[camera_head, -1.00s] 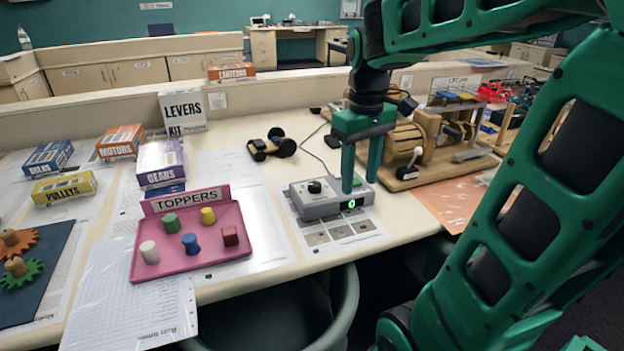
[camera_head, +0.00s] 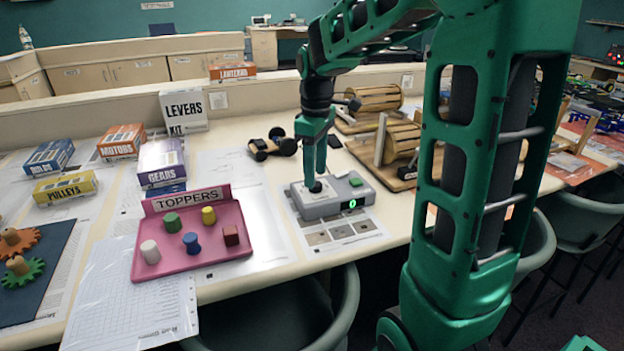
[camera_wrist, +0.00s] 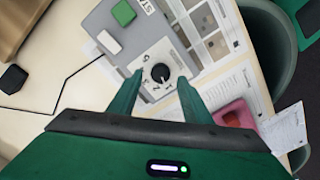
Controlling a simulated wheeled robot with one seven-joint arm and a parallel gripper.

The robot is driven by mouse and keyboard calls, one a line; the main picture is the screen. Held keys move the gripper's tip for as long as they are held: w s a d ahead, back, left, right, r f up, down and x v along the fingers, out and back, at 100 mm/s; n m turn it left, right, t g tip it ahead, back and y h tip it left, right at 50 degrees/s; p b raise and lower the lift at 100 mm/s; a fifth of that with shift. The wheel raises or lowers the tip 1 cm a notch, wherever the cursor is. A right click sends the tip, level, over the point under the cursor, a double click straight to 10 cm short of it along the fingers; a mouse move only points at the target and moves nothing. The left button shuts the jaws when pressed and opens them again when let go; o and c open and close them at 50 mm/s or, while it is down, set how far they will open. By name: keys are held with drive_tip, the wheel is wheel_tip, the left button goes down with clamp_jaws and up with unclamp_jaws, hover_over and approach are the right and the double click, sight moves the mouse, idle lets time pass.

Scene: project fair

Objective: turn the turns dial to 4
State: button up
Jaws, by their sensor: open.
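The grey control box (camera_head: 335,205) sits on the table with a green button (camera_head: 356,182) and a small display (camera_head: 352,204) that reads a green 0. The black turns dial (camera_wrist: 160,73) sits on a white numbered face in the wrist view, its white pointer mark too small to read surely. My gripper (camera_head: 315,183) points down over the left part of the box, at the dial. In the wrist view its two green fingers (camera_wrist: 157,92) are apart, one on each side of the dial face, with nothing held. In the head view the fingers partly hide the dial.
A pink toppers tray (camera_head: 240,255) with several coloured pegs stands left of the box. A wooden crank machine (camera_head: 400,150) is to the right. A small wheeled cart (camera_head: 262,150) lies behind. A printed sheet (camera_head: 365,228) lies under the box, near the table's front edge.

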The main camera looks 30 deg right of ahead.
drive_tip(key=shift+f, duration=1.3)
drive_tip(key=shift+c, duration=0.4)
drive_tip(key=c, duration=1)
drive_tip(key=shift+a, duration=0.15)
